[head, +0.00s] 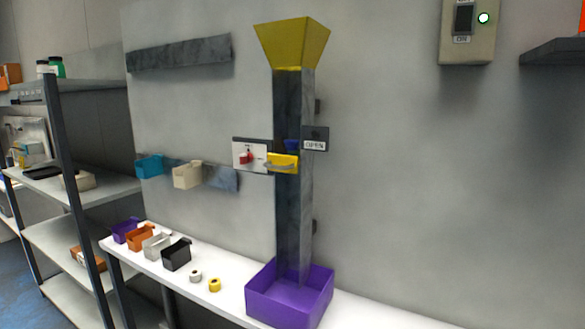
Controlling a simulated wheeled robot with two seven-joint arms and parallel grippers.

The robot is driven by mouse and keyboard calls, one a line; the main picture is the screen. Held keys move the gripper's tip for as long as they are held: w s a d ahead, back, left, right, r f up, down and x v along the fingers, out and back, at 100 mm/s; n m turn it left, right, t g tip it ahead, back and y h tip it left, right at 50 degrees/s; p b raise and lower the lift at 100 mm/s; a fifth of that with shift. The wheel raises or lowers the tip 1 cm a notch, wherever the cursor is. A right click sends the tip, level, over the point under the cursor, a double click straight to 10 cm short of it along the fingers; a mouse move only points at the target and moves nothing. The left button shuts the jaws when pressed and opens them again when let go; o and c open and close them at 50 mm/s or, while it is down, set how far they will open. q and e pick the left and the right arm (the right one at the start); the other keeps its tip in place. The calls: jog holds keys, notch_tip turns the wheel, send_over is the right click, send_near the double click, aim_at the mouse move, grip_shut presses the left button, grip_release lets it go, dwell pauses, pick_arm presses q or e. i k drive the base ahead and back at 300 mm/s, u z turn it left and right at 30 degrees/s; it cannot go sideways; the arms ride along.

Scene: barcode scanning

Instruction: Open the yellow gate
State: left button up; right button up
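The yellow gate (284,162) is a small yellow piece with a handle, set across the front of a dark vertical chute (294,225). A white plate with a red part (247,157) sits at its left, and a dark plate with an "OPEN" label (315,145) sits at its right. A small blue part (292,145) shows just above the gate. A yellow funnel (291,43) tops the chute, and a purple bin (289,294) stands at its foot. Neither of my grippers is in the head view.
A white bench (185,296) holds small purple, orange, white and black bins and two small rolls (214,285). A teal bin (149,166) and a beige bin (187,176) hang on a wall rail. Metal shelving (70,190) stands left. A switch box (467,30) is at upper right.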

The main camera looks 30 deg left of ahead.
aim_at(287, 163)
jog(key=z, duration=2.25)
jog(key=k, duration=0.7)
jog(key=u, duration=1.65)
